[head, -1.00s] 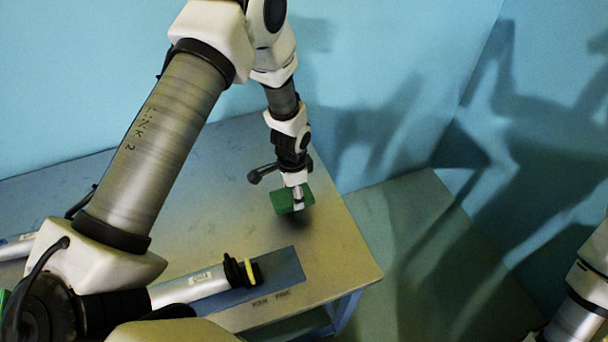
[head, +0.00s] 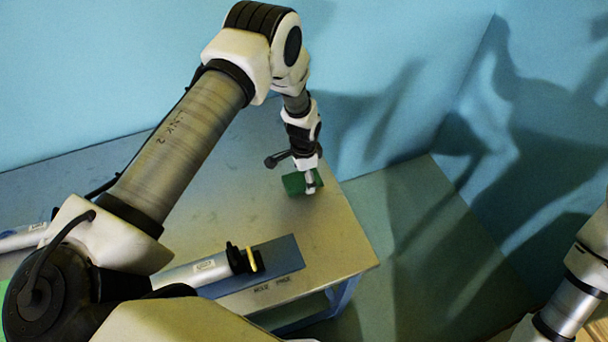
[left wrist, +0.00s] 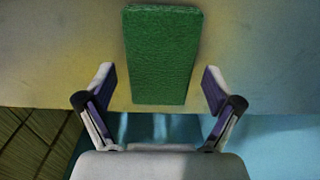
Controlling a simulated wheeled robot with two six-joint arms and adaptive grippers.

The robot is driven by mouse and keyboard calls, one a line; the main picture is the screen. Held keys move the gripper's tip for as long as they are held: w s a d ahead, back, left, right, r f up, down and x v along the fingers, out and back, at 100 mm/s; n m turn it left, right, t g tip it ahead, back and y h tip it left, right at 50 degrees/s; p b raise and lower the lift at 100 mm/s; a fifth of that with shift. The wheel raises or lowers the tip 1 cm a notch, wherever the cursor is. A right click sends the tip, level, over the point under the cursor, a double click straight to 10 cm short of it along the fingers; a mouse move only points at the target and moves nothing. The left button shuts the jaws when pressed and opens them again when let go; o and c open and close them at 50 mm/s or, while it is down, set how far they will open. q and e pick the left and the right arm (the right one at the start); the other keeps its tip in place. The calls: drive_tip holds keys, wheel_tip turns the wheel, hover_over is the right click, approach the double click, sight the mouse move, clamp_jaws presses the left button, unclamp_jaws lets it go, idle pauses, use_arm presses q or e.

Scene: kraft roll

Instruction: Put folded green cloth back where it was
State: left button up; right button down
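The folded green cloth (head: 296,184) is a flat dark-green rectangle on the table (head: 330,235), near its back right edge. In the left wrist view the cloth (left wrist: 163,55) lies flat with its near end close to the table's edge. My left gripper (head: 311,188) is over the cloth's right part in the head view. In the left wrist view my left gripper (left wrist: 160,88) is open, with one finger on each side of the cloth's near end and gaps on both sides. My right gripper is out of view; only part of that arm shows at lower right.
Another silver cylinder (head: 22,238) shows at far left. A blue wall (head: 400,60) stands behind. The table between cloth and mat is clear.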

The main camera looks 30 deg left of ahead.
use_arm(q)
drive_tip(key=shift+r, duration=0.35)
wheel_tip(320, 180, up, 12)
drive_tip(key=b, duration=0.3)
drive_tip(key=shift+f+b, duration=0.2)
drive_tip(key=shift+b, duration=0.1)
